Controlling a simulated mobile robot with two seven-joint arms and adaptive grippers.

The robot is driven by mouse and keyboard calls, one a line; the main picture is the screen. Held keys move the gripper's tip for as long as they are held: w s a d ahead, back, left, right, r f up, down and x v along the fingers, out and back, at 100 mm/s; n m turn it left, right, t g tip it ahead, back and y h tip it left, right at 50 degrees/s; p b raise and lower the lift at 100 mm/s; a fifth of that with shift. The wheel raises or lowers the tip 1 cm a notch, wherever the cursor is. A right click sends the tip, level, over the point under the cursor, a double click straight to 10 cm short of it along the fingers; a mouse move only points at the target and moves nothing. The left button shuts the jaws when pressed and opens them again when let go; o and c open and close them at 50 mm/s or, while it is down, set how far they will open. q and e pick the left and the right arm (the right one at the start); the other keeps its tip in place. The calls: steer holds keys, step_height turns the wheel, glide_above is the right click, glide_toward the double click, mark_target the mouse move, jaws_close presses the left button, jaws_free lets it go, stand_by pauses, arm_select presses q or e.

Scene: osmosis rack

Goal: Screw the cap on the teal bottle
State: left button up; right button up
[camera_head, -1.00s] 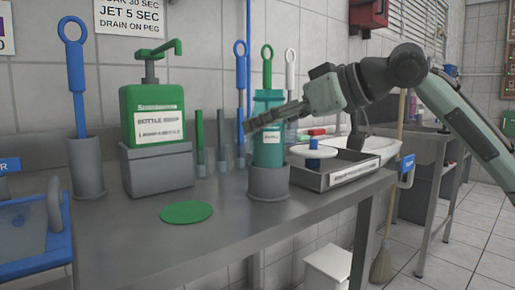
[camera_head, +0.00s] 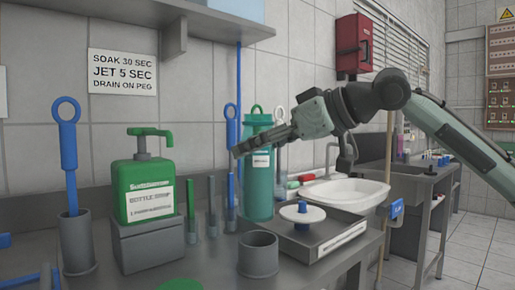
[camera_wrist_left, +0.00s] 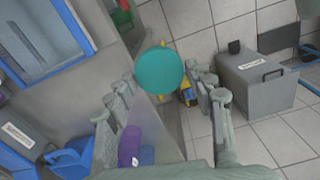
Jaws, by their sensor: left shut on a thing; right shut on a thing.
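The teal bottle (camera_head: 260,185) is upright in the head view, with a white label on its side. My right gripper (camera_head: 262,140) reaches in from the right and is shut on its upper part. The bottle's base is clear of the grey cup holder (camera_head: 258,258), which stands empty in front of it. In the left wrist view a round teal disc, which looks like the cap (camera_wrist_left: 160,73), sits between the fingers of my left gripper (camera_wrist_left: 165,92), which is shut on it. The left gripper is out of the head view.
A green soap pump bottle (camera_head: 147,193) and a blue brush (camera_head: 69,145) in a grey holder stand at left. A grey tray (camera_head: 330,238) with a white disc stands at right, before a sink (camera_head: 345,193). A green mat (camera_head: 182,285) lies at the front.

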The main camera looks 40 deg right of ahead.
stand_by(0.3)
steer(key=o, duration=0.6)
jaws_close()
